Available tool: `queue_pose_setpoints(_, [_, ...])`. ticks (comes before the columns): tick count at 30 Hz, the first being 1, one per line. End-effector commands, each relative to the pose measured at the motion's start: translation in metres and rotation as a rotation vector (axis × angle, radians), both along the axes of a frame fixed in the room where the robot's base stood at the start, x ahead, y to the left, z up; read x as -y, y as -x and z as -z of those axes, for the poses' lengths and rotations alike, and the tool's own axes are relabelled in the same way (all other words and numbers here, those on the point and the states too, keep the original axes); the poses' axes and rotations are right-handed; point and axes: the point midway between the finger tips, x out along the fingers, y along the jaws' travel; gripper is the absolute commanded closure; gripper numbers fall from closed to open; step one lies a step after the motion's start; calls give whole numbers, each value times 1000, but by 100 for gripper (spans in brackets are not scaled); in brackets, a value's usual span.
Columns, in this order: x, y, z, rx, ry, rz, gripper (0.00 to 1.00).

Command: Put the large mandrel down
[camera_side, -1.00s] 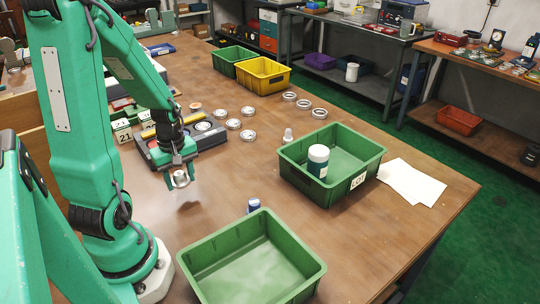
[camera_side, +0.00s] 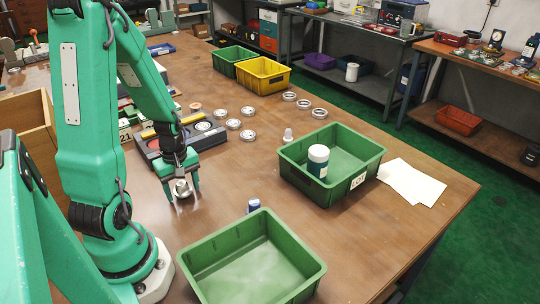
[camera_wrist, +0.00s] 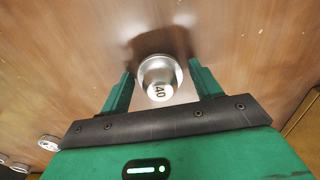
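The large mandrel (camera_side: 183,189) is a silvery metal piece that appears to stand upright on the brown table, in front of the black tray. In the wrist view it shows from above as a round stepped piece (camera_wrist: 158,75) marked "40". My gripper (camera_side: 181,194) is low over it, with one green finger on each side. In the wrist view my gripper (camera_wrist: 161,80) is open, with a narrow gap between each finger and the mandrel. The mandrel's foot is partly hidden in the side view.
A black tray (camera_side: 150,150) lies just behind my gripper. Several metal rings (camera_side: 248,135) lie farther back. An empty green bin (camera_side: 300,262) stands at front right, near a small blue-capped bottle (camera_side: 253,205). Another green bin (camera_side: 357,178) holds a jar (camera_side: 317,160).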

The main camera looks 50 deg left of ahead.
Motion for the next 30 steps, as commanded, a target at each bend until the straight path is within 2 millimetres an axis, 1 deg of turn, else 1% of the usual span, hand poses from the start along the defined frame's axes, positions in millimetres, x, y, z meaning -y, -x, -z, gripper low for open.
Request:
queue_pose_setpoints(11, [0, 0, -1, 1, -1, 0, 30])
queue_pose_setpoints(17, [-1, -1, -6, 3, -2, 0, 30])
queue_pose_setpoints(23, [-1, -1, -19, 3, -2, 0, 30])
queue_pose_setpoints(30, [-1, -1, -44, 4, -4, 0, 30])
